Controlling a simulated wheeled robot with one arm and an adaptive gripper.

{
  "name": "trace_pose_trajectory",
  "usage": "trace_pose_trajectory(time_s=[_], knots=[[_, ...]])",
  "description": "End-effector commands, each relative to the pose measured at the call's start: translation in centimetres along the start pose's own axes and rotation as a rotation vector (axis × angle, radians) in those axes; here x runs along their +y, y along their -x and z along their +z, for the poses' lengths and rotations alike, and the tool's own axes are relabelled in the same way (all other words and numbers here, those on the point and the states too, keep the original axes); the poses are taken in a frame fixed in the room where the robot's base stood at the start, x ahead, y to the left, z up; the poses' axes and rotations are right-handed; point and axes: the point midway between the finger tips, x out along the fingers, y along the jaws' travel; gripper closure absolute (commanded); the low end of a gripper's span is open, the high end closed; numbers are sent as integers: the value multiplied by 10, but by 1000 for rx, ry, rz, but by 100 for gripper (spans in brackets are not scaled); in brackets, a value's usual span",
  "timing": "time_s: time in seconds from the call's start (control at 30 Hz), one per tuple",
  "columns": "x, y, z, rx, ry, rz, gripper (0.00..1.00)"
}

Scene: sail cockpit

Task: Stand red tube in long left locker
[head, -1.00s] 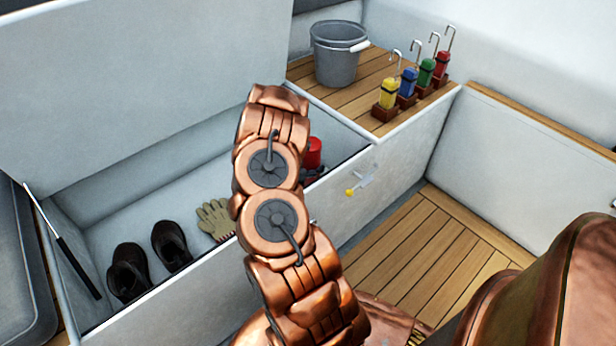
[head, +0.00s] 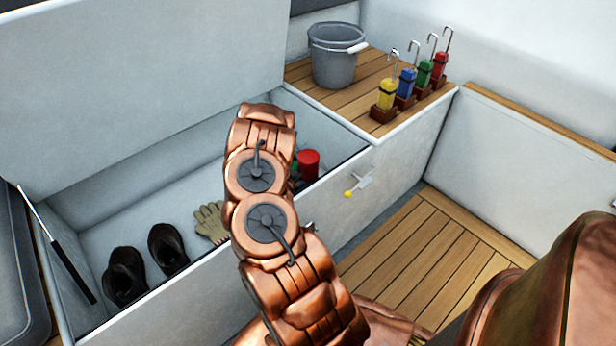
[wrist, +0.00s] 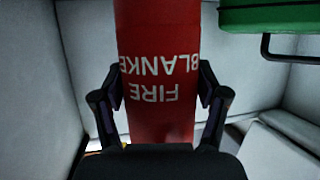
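The red tube (head: 308,163), a cylinder marked "FIRE BLANKET", shows its upper end inside the open long left locker (head: 150,300), near the locker's right end. My arm hides its lower part in the head view. In the wrist view the red tube (wrist: 158,60) stands between the two fingers of my gripper (wrist: 160,100), which press on both its sides, with the lettering upside down. The gripper itself is hidden in the head view. I cannot tell whether the tube's lower end touches the locker floor.
A green case (wrist: 265,15) with a dark handle is close to the right of the tube in the wrist view. Dark boots (head: 125,275) and a glove (head: 209,220) lie further left in the locker. A grey bucket (head: 336,60) stands on the wooden top behind.

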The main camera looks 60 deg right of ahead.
Motion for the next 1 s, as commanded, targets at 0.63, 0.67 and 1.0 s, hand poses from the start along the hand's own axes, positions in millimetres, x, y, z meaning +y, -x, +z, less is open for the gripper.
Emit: trace_pose_trajectory(time_s=[0.63,0.67,1.0], knots=[[0,1,-2,-1,0,0,2],[0,1,-4,-1,0,0,2],[-1,60,-4,-4,0,-3,2]])
